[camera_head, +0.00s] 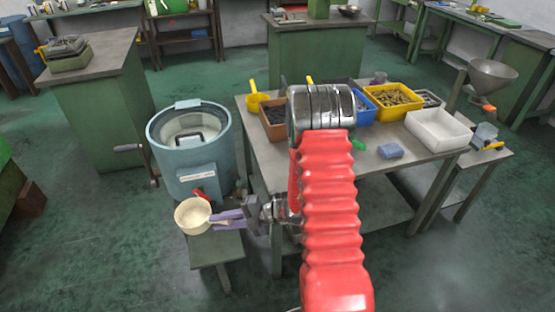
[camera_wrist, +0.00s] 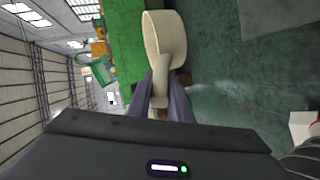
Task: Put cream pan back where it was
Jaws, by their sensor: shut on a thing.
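The cream pan (camera_head: 192,214) is a round pan with a short handle, at the left of my gripper in the head view. My gripper (camera_head: 222,219) has purple fingers shut on the pan's handle. In the wrist view the pan (camera_wrist: 165,38) appears beyond the fingers, its handle between the purple fingertips (camera_wrist: 162,95). In the head view the pan overlaps the back left part of a small green stand (camera_head: 222,252). I cannot tell for sure whether it touches the stand or hangs above it.
A blue-grey drum (camera_head: 182,150) with a red spout stands just behind the pan. A workbench (camera_head: 270,160) to the right bears a yellow scoop (camera_head: 254,98), parts bins, a white tray (camera_head: 438,130) and a blue block (camera_head: 390,151).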

